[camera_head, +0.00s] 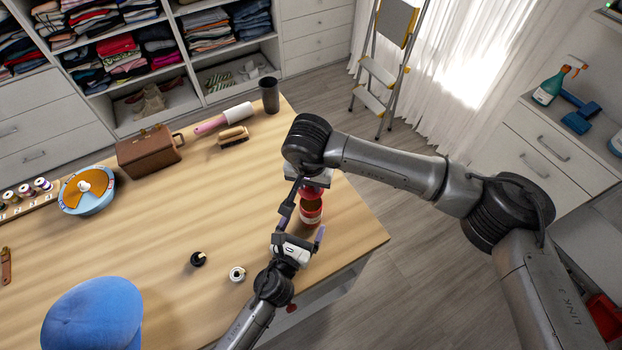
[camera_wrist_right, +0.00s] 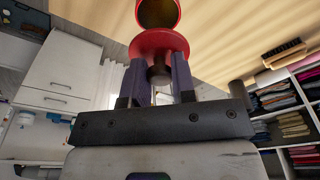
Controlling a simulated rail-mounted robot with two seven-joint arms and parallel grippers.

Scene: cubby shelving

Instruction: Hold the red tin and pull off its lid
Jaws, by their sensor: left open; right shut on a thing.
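The red tin (camera_head: 311,215) with a pale label stands on the table near its right edge. In the right wrist view its open mouth (camera_wrist_right: 158,12) shows a golden-brown inside. The red lid (camera_head: 311,190) is off the tin and held just above it. It also shows in the right wrist view (camera_wrist_right: 158,41), with its brown knob between the fingers. My right gripper (camera_wrist_right: 159,72) is shut on the lid's knob; in the head view my arm partly hides it. My left gripper (camera_head: 304,214) is open, low beside the tin, its fingers spread to either side; contact cannot be told.
A brown case (camera_head: 149,152), lint roller (camera_head: 224,119), brush (camera_head: 233,136) and dark cup (camera_head: 269,95) stand toward the back. A black spool (camera_head: 198,259) and a white spool (camera_head: 237,274) lie left of my left gripper. The table's middle is clear.

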